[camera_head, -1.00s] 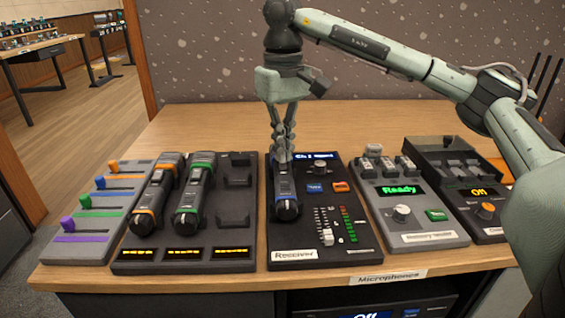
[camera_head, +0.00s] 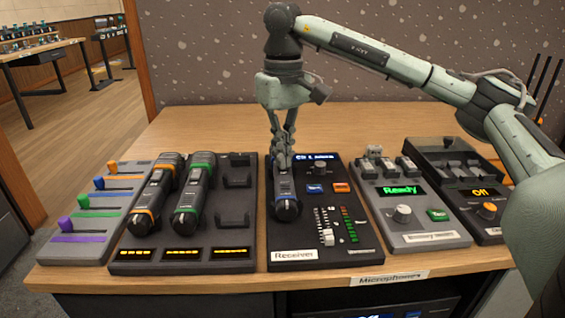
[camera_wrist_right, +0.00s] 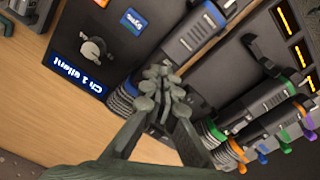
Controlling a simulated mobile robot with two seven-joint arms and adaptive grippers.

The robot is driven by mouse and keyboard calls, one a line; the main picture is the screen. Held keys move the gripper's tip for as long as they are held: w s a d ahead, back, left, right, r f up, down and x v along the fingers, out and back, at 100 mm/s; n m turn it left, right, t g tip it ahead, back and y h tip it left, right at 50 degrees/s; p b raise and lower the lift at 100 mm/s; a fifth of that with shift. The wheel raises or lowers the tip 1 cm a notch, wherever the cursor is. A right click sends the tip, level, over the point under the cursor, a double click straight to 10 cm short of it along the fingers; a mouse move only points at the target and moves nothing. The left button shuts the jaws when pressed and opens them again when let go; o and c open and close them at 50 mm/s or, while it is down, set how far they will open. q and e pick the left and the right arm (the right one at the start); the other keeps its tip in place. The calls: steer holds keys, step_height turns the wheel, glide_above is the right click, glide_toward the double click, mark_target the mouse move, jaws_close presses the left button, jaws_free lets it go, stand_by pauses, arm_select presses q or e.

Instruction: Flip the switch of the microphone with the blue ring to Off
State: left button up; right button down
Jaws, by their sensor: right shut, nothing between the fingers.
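The microphone with the blue ring (camera_head: 286,206) lies in the left slot of the Receiver panel, its black end toward the front edge. My right gripper (camera_head: 283,165) is shut and empty, pointing down over the far part of this microphone. In the right wrist view, my right gripper's fingertips (camera_wrist_right: 162,92) cover part of the same microphone (camera_wrist_right: 192,38). Whether they touch it I cannot tell. The switch and its position cannot be made out. My left gripper is not in view.
The Receiver panel (camera_head: 302,240) has a display reading "Ch 1 silent" in the wrist view (camera_wrist_right: 80,76). Microphones with an orange ring (camera_head: 146,210) and a green ring (camera_head: 190,210) lie in the rack at left. A "Ready" unit (camera_head: 415,239) stands at right. The back of the table is clear.

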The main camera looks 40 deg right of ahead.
steer(key=shift+f, duration=0.15)
steer(key=shift+r+p, duration=2.55)
steer(key=shift+r, duration=0.95)
